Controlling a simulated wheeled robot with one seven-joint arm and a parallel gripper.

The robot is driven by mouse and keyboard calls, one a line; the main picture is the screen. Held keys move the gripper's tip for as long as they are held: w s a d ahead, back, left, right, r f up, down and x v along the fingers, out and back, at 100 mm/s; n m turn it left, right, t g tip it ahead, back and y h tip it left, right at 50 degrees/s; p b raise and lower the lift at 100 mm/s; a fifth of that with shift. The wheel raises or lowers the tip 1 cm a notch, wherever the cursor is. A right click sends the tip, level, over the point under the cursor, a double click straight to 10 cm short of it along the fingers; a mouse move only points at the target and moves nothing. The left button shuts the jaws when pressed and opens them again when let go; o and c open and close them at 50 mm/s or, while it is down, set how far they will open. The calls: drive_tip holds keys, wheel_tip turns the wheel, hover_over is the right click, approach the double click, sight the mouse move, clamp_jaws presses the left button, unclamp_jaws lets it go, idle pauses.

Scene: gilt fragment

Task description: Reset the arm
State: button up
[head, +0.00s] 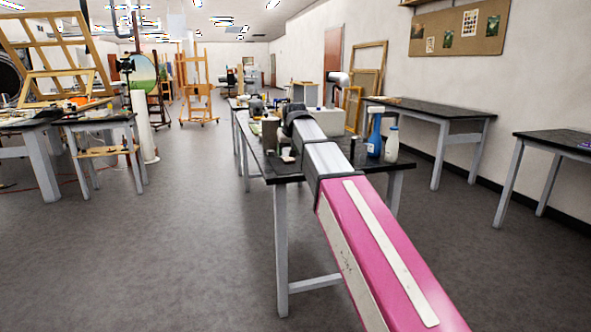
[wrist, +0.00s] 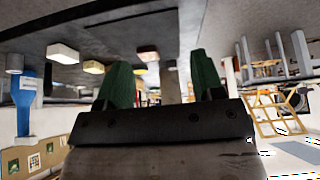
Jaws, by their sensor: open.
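My arm (head: 385,250), pink and silver, reaches out over a black-topped table (head: 375,164) in the head view; its far end hides my gripper there. In the wrist view my gripper (wrist: 156,85) shows two green fingers standing apart, with nothing held between them. The wrist picture is upside down, with the dark tabletop (wrist: 215,22) across its upper part.
A blue bottle (head: 375,134) and a white bottle (head: 392,146) stand on the table right of my arm. Small pale blocks (wrist: 93,67) show in the wrist view. Other tables stand right (head: 440,110) and left (head: 95,121). Open floor (head: 200,220) lies left of my arm.

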drive_tip(key=s+d+f+m+g, duration=0.1)
drive_tip(key=s+d+f, duration=0.25)
drive_tip(key=f, duration=0.45)
drive_tip(key=s+d+f+g+h, duration=0.1)
drive_tip(key=s+d+f, duration=0.25)
drive_tip(key=f, duration=0.45)
drive_tip(key=s+d+f+m+g, duration=0.1)
drive_tip(key=s+d+f, duration=0.1)
drive_tip(key=d+f, duration=0.45)
drive_tip(key=s+d+f+g, duration=0.1)
drive_tip(key=s+d+f, duration=0.1)
drive_tip(key=s+f, duration=0.4)
drive_tip(key=s+d+f+g, duration=0.1)
drive_tip(key=s+d+f, duration=0.2)
drive_tip(key=s+f, duration=0.3)
drive_tip(key=s+d+f+m, duration=0.1)
drive_tip(key=s+d+f, duration=0.2)
drive_tip(key=s+f, duration=0.3)
wheel_tip(320, 180, down, 2)
drive_tip(key=shift+s+g+h, duration=0.25)
drive_tip(key=shift+g+h, duration=0.05)
drive_tip(key=shift+g, duration=0.1)
drive_tip(key=shift+c, duration=0.3)
